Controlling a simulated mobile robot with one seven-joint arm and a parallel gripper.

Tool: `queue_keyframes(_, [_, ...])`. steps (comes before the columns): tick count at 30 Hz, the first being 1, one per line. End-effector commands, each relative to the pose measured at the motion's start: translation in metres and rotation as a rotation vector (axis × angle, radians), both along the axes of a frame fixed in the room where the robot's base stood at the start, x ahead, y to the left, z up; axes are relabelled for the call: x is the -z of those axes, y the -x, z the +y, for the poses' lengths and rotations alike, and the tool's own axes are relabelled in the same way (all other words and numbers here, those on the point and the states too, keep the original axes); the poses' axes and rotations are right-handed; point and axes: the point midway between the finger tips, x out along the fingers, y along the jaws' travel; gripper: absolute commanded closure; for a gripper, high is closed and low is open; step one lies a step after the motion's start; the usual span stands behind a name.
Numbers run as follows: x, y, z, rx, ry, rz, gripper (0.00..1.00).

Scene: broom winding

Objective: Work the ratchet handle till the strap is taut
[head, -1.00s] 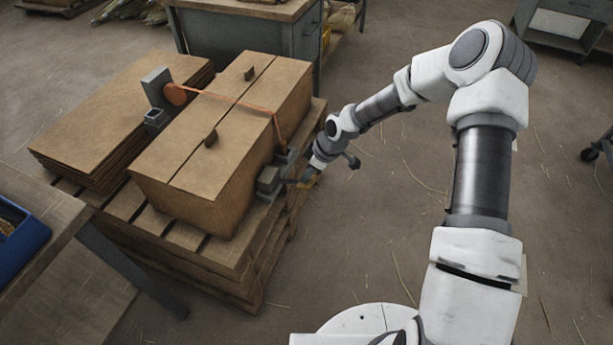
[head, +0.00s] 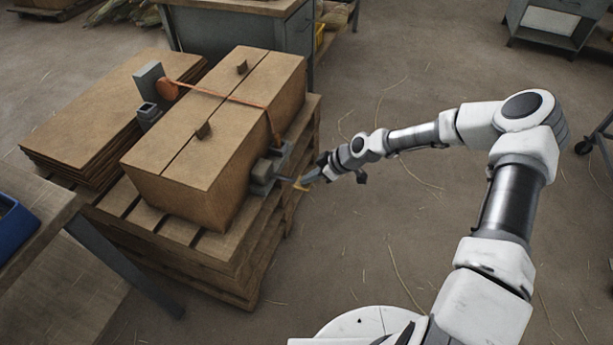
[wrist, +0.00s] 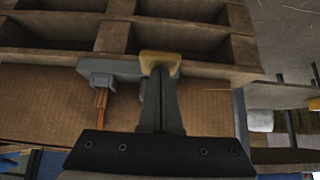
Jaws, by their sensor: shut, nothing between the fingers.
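An orange strap (head: 222,97) runs from a round orange reel (head: 168,89) across the top of a brown carton (head: 205,148) and down its right side. A grey ratchet (head: 266,172) sits low at that side, with its handle pointing right and ending in a yellow grip (head: 301,185). My gripper (head: 308,178) is shut and empty, right at the handle's end. In the wrist view my fingers (wrist: 160,85) meet the yellow grip (wrist: 160,64); whether they touch it is unclear. The strap's end (wrist: 102,102) enters a grey ratchet part (wrist: 102,76) there.
The carton stands on a wooden pallet (head: 240,278) beside stacked cardboard sheets (head: 95,110). A grey post (head: 149,80) stands by the reel. A workbench with a blue bin (head: 18,235) is at left. The floor to the right is open.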

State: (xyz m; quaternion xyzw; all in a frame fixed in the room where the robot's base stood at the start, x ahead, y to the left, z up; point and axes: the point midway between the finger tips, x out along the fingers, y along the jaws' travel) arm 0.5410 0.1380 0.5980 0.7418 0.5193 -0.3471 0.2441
Motion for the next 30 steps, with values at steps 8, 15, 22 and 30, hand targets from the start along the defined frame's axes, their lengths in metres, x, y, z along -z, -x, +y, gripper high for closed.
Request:
queue_keyframes(8, [0.020,0.002,-0.004,-0.001,0.002,0.003,1.00])
queue_keyframes(15, [0.026,0.003,-0.006,0.000,0.004,0.004,1.00])
queue_keyframes(22, [0.028,0.003,-0.007,0.000,0.005,0.006,1.00])
queue_keyframes(30, [0.029,0.004,-0.006,0.000,0.005,0.007,1.00])
